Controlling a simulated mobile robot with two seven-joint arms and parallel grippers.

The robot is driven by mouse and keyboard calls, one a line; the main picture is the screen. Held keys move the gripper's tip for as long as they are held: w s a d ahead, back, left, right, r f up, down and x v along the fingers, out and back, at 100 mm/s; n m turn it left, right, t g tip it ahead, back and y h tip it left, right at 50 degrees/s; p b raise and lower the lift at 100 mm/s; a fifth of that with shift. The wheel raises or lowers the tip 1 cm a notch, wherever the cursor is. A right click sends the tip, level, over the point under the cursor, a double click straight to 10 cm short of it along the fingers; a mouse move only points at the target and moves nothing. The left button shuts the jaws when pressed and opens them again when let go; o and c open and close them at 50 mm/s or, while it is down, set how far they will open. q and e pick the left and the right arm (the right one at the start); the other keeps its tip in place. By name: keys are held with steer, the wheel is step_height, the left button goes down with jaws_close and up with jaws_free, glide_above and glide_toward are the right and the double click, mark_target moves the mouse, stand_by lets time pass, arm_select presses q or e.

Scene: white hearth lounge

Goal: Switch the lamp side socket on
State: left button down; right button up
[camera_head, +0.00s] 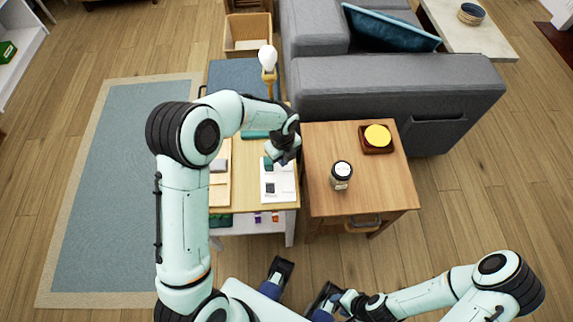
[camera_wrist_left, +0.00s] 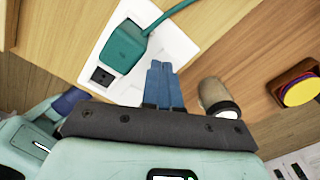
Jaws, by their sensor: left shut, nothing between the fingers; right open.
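A white socket panel (camera_head: 277,188) lies on the wooden table, with a dark outlet at its near end. In the left wrist view the panel (camera_wrist_left: 178,48) carries a teal plug (camera_wrist_left: 122,48) with a teal cord, beside a dark square outlet (camera_wrist_left: 102,77). My left gripper (camera_head: 283,158) is over the panel, its blue fingers (camera_wrist_left: 162,82) shut and empty, beside the plug. The fingers hide part of the panel; no switch can be made out. A lamp with a white bulb (camera_head: 268,58) stands at the table's far end. My right gripper (camera_head: 303,288) is open, low at the front.
A wooden side table (camera_head: 325,142) stands to the right, bearing a jar with a white lid (camera_head: 341,175) and a dark wooden tray (camera_head: 366,147) with a yellow disc (camera_head: 378,135). A grey sofa (camera_head: 400,85) is behind it. Floor is free at the right.

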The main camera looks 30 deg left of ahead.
arm_select(q)
steer(key=shift+f+b, duration=0.55)
steer(key=shift+f, duration=0.4)
stand_by(0.4)
steer(key=shift+r, duration=0.1)
steer(key=shift+r+p, duration=2.8)
steer(key=shift+r, duration=0.65)
